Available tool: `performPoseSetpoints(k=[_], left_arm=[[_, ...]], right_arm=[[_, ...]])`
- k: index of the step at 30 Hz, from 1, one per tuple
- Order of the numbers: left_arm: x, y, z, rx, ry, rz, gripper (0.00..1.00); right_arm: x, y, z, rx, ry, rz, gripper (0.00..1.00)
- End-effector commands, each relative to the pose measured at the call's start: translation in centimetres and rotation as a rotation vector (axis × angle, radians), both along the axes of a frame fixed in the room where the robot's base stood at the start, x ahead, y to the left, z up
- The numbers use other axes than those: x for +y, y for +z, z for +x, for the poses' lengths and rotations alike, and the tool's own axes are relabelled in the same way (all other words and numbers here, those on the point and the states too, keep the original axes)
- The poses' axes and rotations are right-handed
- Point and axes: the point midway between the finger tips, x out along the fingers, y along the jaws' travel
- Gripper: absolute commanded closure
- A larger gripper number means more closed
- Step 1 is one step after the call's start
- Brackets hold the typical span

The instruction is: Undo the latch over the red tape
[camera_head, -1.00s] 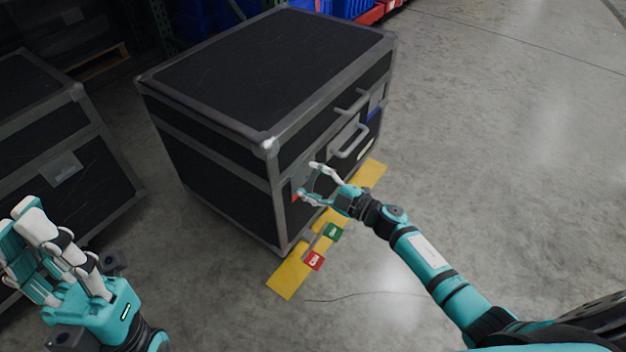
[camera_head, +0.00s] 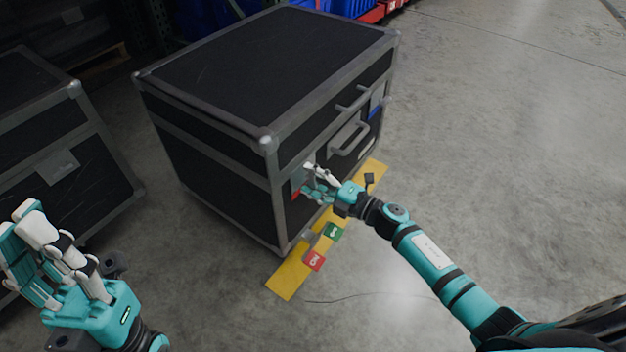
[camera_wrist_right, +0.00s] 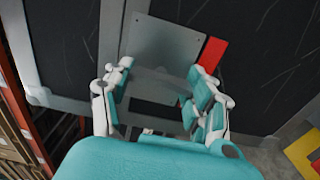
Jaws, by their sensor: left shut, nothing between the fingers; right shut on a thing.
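The black case (camera_head: 262,68) with grey metal edges stands on the floor. The red tape (camera_head: 297,193) is on its front face near the left corner. In the right wrist view, the red tape (camera_wrist_right: 211,53) lies beside the grey plate of the latch (camera_wrist_right: 165,43). My right gripper (camera_head: 312,180) is at this latch, its fingers closed in on both sides of the latch's lower part in the wrist view (camera_wrist_right: 155,100). The fingers and palm hide much of that part. My left gripper (camera_head: 32,225) is shut and empty at the lower left, away from the case.
A blue-marked spot (camera_head: 376,110) and a large handle (camera_head: 350,139) are further right on the case front. Yellow floor tape (camera_head: 284,281) with red and green tags runs along the front. Another case (camera_head: 66,135) stands left. Open floor (camera_head: 510,150) lies right.

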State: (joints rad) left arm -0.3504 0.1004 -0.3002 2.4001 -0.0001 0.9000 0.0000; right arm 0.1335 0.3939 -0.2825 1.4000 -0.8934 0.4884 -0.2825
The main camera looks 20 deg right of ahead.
Motion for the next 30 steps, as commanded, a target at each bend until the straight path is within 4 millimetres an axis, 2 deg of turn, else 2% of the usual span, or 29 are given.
performPoseSetpoints(k=[16,17,21,22,30], left_arm=[[0.0,-0.09,0.01,0.0,0.0,0.0,1.0],[0.0,-0.09,0.01,0.0,0.0,0.0,1.0],[0.0,-0.09,0.01,0.0,0.0,0.0,1.0],[-0.01,-0.1,0.02,0.0,0.0,0.0,1.0],[0.07,0.03,0.0,-0.003,0.002,-0.003,1.0]], right_arm=[[0.03,-0.16,-0.09,-0.014,0.002,-0.023,0.76],[0.03,-0.16,-0.09,-0.014,0.002,-0.023,0.41],[0.02,-0.13,-0.06,-0.014,0.001,-0.022,0.23],[0.02,-0.12,-0.06,-0.014,0.001,-0.022,0.19],[-0.05,-0.07,-0.09,-0.014,0.0,-0.02,0.19]])
